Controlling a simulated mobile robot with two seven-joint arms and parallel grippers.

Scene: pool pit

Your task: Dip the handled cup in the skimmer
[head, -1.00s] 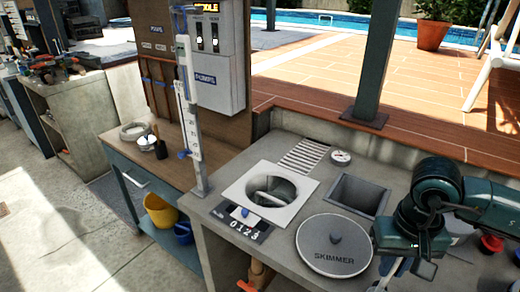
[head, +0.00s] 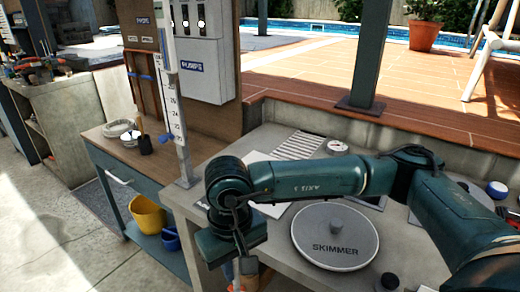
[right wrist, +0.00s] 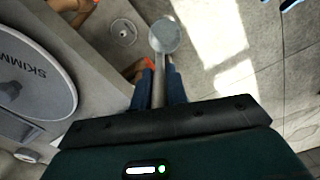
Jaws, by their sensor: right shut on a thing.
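My right gripper (right wrist: 158,88) is shut on the long handle of the handled cup (right wrist: 165,35), a grey round-headed cup beyond the blue fingers in the right wrist view. In that view the cup shows against the floor beside the bench. In the head view my right arm reaches left across the bench, with the gripper low by its front edge; the cup's head cannot be made out there. The round lid marked SKIMMER (head: 335,235) lies to the right. My left gripper is out of view.
A grey post with a scale (head: 172,100) stands at the bench's left corner. A wooden-topped side table (head: 125,150) holds a white ring. A dial (head: 336,147) lies at the back.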

